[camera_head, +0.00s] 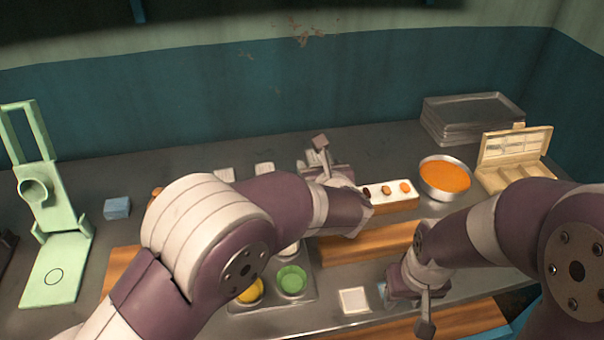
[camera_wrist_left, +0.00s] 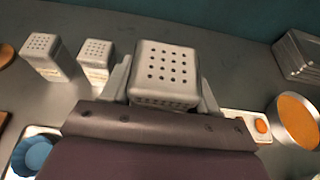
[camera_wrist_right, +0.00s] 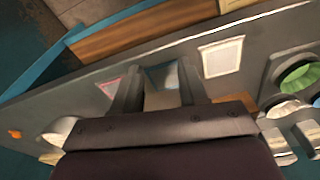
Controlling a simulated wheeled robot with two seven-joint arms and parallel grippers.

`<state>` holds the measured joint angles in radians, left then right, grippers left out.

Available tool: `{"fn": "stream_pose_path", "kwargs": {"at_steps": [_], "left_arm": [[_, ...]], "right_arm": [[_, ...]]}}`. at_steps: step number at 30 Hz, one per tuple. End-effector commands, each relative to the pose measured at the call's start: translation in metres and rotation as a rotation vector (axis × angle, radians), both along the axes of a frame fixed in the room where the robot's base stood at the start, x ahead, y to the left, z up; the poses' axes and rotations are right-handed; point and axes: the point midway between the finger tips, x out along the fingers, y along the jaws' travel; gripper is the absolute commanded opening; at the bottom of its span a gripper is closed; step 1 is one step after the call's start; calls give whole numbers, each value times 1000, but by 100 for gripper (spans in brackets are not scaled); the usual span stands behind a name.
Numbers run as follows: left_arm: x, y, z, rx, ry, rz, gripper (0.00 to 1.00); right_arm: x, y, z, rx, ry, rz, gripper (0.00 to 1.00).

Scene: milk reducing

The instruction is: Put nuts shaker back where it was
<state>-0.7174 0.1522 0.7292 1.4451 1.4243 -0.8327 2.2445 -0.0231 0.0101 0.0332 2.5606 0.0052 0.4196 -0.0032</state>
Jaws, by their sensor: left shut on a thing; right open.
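My left gripper (camera_head: 318,160) is at the back of the counter, beyond the tray of toppings. In the left wrist view it (camera_wrist_left: 165,85) is shut on a grey metal shaker (camera_wrist_left: 165,68) with a perforated top; the fingers are on its sides. The head view mostly hides this shaker behind the gripper. Two similar shakers, one (camera_wrist_left: 45,55) and another (camera_wrist_left: 96,62), stand to its left on the counter; they also show in the head view, left (camera_head: 224,175) and right (camera_head: 264,168). My right gripper (camera_head: 427,310) is open and empty near the front edge.
A pan of orange sauce (camera_head: 445,178), a wooden box (camera_head: 515,160) and stacked trays (camera_head: 470,115) are to the right. A small tray with round pieces (camera_head: 410,206) is near the left gripper. A green press (camera_head: 55,260) and a blue block (camera_head: 117,208) are at left.

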Motion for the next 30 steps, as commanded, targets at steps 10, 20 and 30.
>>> {"fn": "stream_pose_path", "kwargs": {"at_steps": [10,20,30], "left_arm": [[74,25,-46,2,0,2,24],[84,28,-88,2,1,0,24],[84,28,-95,1,-1,1,24]], "right_arm": [[0,0,7,0,0,0,43],[0,0,10,0,0,0,43],[0,0,7,0,0,0,43]]}}
